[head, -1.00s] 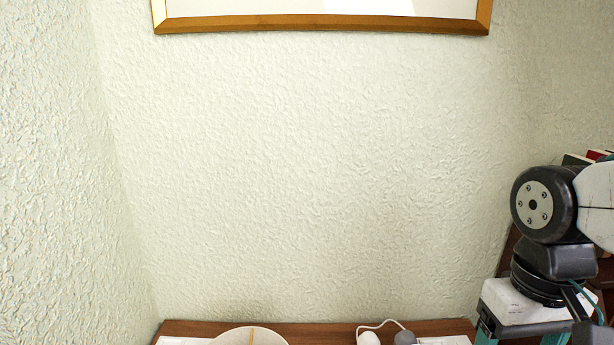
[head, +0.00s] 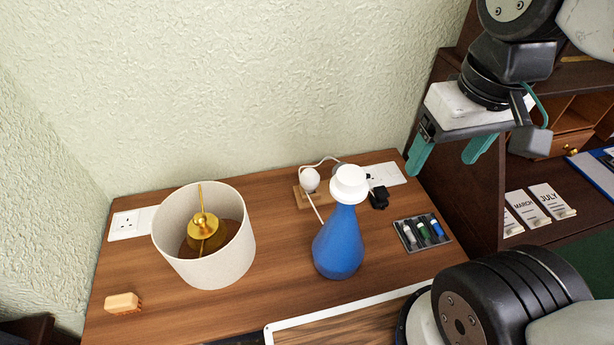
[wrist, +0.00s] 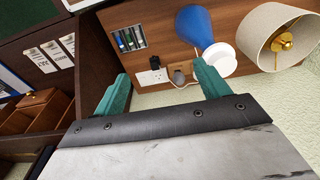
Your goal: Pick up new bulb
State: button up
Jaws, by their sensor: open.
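A round white bulb-like object (head: 310,180) stands on a small wooden block (head: 301,199) at the back of the wooden desk. A greyer rounded object beside it is mostly hidden behind the white top of a blue bottle-shaped object; it also shows in the wrist view (wrist: 179,76). I cannot tell for sure which is the new bulb. My gripper (head: 441,166) is open and empty, above and right of the desk's back right corner. In the wrist view its teal fingers (wrist: 160,72) are apart, with the right finger probably covering the white object.
The blue bottle-shaped object (head: 339,245) stands just in front of the bulbs. A cream lampshade with a gold fitting (head: 229,249) stands left. A black plug (head: 379,197), wall socket plate (head: 392,174) and battery tray (head: 414,245) lie right. Dark shelving (head: 473,190) borders the desk.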

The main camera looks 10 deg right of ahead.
aim_at(309, 179)
jog(key=k, duration=1)
jog(key=u, duration=0.9)
jog(key=i, duration=0.7)
jog(key=z, duration=1.95)
